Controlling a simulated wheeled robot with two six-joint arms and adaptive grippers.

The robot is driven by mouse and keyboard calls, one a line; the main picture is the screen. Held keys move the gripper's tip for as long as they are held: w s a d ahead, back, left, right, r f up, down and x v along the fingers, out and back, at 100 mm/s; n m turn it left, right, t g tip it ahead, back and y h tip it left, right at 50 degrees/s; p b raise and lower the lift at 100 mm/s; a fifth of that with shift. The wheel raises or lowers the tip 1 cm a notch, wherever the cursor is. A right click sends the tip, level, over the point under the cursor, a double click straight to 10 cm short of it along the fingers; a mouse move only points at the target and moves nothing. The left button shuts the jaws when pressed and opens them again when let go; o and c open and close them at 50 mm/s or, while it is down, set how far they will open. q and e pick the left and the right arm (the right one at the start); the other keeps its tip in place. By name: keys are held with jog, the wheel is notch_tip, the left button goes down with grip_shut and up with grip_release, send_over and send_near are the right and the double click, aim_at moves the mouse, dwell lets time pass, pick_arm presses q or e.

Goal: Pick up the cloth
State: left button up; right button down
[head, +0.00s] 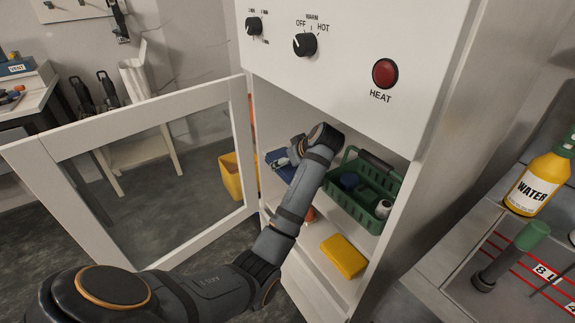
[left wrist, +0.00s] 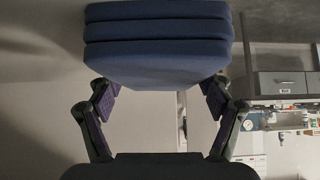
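A folded blue cloth (left wrist: 158,40), stacked in layers, fills the upper middle of the left wrist view. In the head view a small part of what looks like the same blue cloth (head: 279,158) shows inside the open cabinet, left of my arm. My left gripper (left wrist: 160,95) has its two fingers spread, one near each lower side of the cloth. I cannot tell whether the pads touch it. In the head view my left arm reaches into the cabinet and hides part of the cloth and shelf. My right gripper is not in view.
The cabinet door (head: 135,170) stands open at left. A green caddy (head: 349,199) holding items and a yellow sponge (head: 344,257) are right of my arm. The control panel (head: 345,70) overhangs the opening. A yellow water bottle (head: 540,184) stands on the right bench.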

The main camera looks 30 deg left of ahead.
aim_at(282, 155)
pick_arm(q)
jog(key=c, duration=0.4)
jog(key=shift+c, duration=0.3)
jog(key=shift+r, duration=0.65)
notch_tip(282, 155, up, 2)
jog(key=shift+r, duration=0.15)
jog(key=s+d, duration=0.2)
jog(key=s, duration=1.5)
jog(key=shift+s+d, duration=0.25)
jog(key=shift+s, duration=0.1)
